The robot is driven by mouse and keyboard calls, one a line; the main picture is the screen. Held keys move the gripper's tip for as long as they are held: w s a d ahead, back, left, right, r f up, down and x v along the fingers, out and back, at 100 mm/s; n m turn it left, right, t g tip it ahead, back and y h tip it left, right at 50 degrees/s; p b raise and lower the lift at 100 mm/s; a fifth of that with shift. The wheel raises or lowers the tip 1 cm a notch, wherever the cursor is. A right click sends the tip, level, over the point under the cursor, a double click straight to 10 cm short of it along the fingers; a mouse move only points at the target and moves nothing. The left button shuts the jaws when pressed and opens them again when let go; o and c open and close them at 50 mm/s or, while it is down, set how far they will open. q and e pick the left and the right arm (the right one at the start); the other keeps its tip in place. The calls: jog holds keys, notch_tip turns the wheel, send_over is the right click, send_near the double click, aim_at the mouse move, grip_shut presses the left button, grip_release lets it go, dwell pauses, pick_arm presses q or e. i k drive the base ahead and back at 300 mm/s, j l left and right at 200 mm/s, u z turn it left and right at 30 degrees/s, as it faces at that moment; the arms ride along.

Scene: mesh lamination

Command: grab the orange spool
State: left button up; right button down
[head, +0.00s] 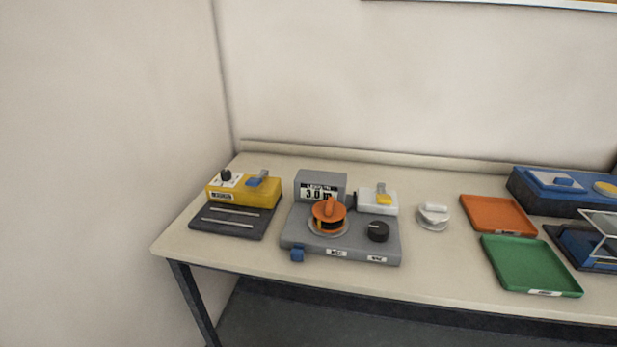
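The orange spool (329,211) sits on a round plate on top of the grey machine (297,230), near the machine's front middle. An orange grip stands up from the spool's top, and a dark band shows beneath its orange top. Neither my left nor my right gripper is in the head view. Nothing covers the spool from this side.
A yellow device (260,192) on a dark base stands left of the machine. To the right are a white round part (433,215), an orange tray (498,232), a green tray (530,264) and blue equipment (522,190). The table's (215,263) front edge is clear.

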aim_at(329, 216)
jog(key=i+z, duration=0.1)
jog(key=z, duration=0.25)
jog(key=i+l+z, duration=0.1)
jog(key=z, duration=0.3)
jog(key=i+z, duration=0.15)
jog(key=z, duration=0.2)
